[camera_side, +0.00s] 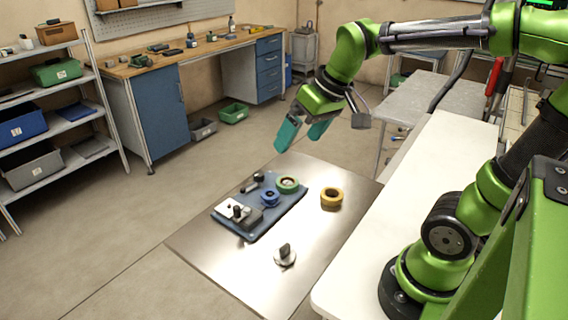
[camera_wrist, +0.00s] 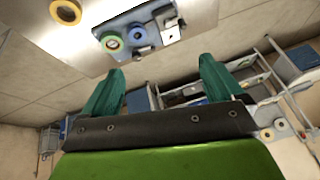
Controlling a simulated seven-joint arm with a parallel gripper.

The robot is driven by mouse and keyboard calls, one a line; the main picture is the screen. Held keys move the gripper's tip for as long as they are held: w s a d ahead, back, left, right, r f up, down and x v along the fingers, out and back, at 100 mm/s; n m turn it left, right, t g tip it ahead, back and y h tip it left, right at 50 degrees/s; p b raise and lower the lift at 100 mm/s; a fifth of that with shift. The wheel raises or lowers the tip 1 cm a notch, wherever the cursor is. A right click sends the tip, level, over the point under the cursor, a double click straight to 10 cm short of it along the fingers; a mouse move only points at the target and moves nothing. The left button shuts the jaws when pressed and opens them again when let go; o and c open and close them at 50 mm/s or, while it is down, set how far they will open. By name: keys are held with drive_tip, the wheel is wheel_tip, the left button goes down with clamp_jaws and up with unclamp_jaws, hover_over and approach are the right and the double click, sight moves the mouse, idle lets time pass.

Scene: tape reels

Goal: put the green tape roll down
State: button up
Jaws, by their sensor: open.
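The green tape roll (camera_side: 287,185) lies flat on the blue mat (camera_side: 262,232), near the mat's far right corner. The roll also shows in the wrist view (camera_wrist: 112,43), near the top. My gripper (camera_side: 303,132) is raised well above the mat, tilted, with its teal fingers spread apart. In the wrist view my gripper (camera_wrist: 158,80) has nothing between its fingers. The green roll is apart from the fingers.
A blue roll (camera_side: 269,198) sits beside the green one. A yellow roll (camera_side: 331,197) lies on the metal table (camera_side: 330,225) to the right. A grey fixture (camera_side: 238,213) stands on the mat. A round knobbed piece (camera_side: 285,255) sits on the table in front.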

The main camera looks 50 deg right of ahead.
drive_tip(key=s+a+m+t+y, duration=0.1)
drive_tip(key=s+a+m+t, duration=0.1)
drive_tip(key=s, duration=0.4)
drive_tip(key=shift+s+a+f, duration=0.3)
drive_tip(key=shift+a+f, duration=0.15)
drive_tip(key=shift+a, duration=0.4)
